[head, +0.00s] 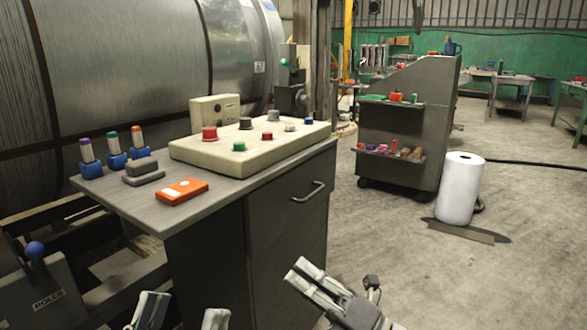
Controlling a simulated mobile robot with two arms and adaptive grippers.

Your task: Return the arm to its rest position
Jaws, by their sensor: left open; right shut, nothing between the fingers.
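My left gripper (184,312) shows at the bottom edge of the head view, with two fingertips spread apart and nothing between them. The rest of that arm is out of frame. My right gripper (303,275) is at the bottom centre, in front of the grey cabinet (285,235). Its fingers lie close together, pointing up and left, and hold nothing. Both grippers appear below the level of the cabinet top and apart from the things on it.
On the cabinet top are a beige button panel (250,145), an orange device (182,192), a grey stapler-like object (143,172) and blue holders with coloured-cap items (115,157). A lever labelled ROLLER (48,300) stands left. A white roll (459,190) stands right; open floor (480,280) lies nearer.

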